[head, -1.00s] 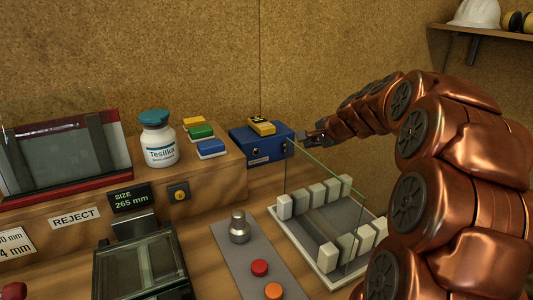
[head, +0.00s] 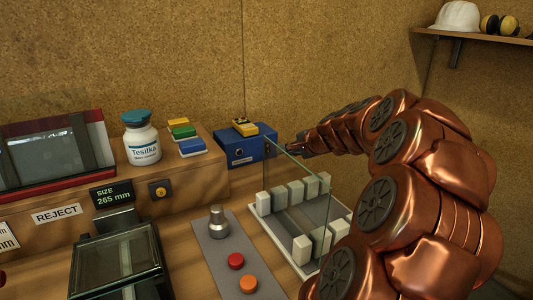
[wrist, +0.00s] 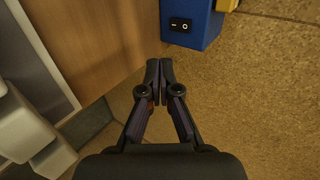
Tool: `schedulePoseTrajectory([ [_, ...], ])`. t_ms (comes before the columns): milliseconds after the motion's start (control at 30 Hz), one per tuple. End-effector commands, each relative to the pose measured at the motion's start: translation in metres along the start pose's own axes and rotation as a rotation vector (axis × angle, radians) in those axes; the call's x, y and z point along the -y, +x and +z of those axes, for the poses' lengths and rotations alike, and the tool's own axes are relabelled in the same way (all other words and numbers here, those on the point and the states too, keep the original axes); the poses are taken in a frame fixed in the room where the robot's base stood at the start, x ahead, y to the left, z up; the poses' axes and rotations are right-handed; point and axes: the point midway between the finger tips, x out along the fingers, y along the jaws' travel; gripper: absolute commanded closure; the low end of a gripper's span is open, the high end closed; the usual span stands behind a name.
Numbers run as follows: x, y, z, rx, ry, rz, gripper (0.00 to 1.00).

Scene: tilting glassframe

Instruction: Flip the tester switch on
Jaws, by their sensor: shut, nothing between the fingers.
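The tester looks to be the blue box (head: 243,148) at the back of the bench, with a yellow device (head: 245,127) on top. In the wrist view the blue box (wrist: 190,30) shows at the top. A black rocker switch (wrist: 180,24) with line and circle marks is on its side face. My gripper (wrist: 160,64) is shut and empty, its fingertips below the switch in that view and apart from it. In the head view my gripper (head: 288,153) is just right of the box. The switch is hidden there, and which way it is tipped is unclear.
An upright glass pane (head: 300,190) stands at a white-block rack (head: 270,232) in front of my arm. A bottle (head: 142,138) and coloured blocks (head: 184,132) sit left of the box. The corkboard wall (head: 330,60) is behind.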

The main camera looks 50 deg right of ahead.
Motion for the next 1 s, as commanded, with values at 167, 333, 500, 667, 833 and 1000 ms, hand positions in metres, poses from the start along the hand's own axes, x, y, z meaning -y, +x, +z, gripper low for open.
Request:
schedulePoseTrajectory([
  [167, 0.0, 0.001, 0.001, 0.001, -0.001, 0.0, 1.0],
  [333, 0.0, 0.012, 0.002, 0.004, -0.001, 0.001, 1.0],
  [500, 0.0, 0.036, 0.002, 0.004, -0.002, 0.002, 1.0],
  [667, 0.001, 0.06, 0.001, 0.002, -0.002, 0.0, 1.0],
  [833, -0.001, 0.085, 0.002, 0.005, -0.001, 0.003, 1.0],
  [1000, 0.003, 0.107, 0.002, 0.003, -0.002, 0.001, 1.0],
])
